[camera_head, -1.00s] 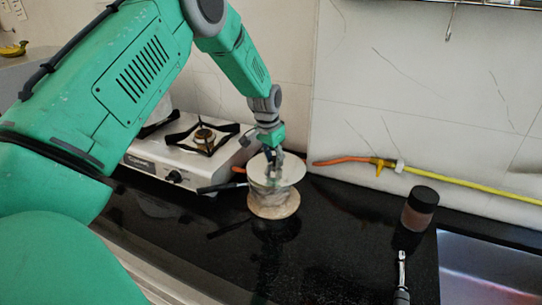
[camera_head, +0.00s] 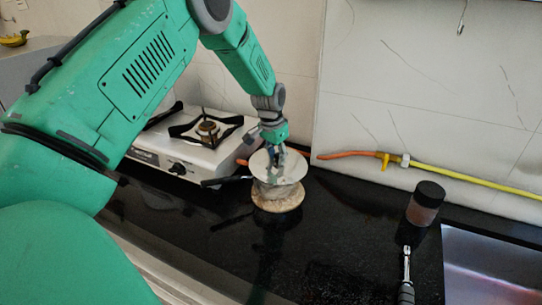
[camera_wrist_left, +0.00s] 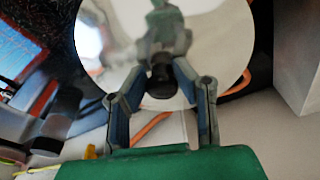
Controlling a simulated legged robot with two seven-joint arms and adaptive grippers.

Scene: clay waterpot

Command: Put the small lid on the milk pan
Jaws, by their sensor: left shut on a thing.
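The small lid (camera_head: 270,174) is a shiny round metal disc. My left gripper (camera_head: 275,155) is shut on its dark knob and holds it over the milk pan. The lid also fills much of the left wrist view (camera_wrist_left: 215,55), with the knob between the fingers (camera_wrist_left: 161,72). The milk pan (camera_head: 278,191) is pale metal, upright, and mostly hidden under the lid. Its dark handle (camera_head: 226,181) points left. I cannot tell whether the lid touches the rim. My right gripper is not in view.
The pan stands on a round light-brown trivet (camera_head: 278,204) on the black counter (camera_head: 210,235). A gas stove (camera_head: 186,155) is behind left. A dark-lidded jar (camera_head: 424,204), a black-handled tool (camera_head: 406,275) and a sink (camera_head: 492,268) are at right. The middle front counter is clear.

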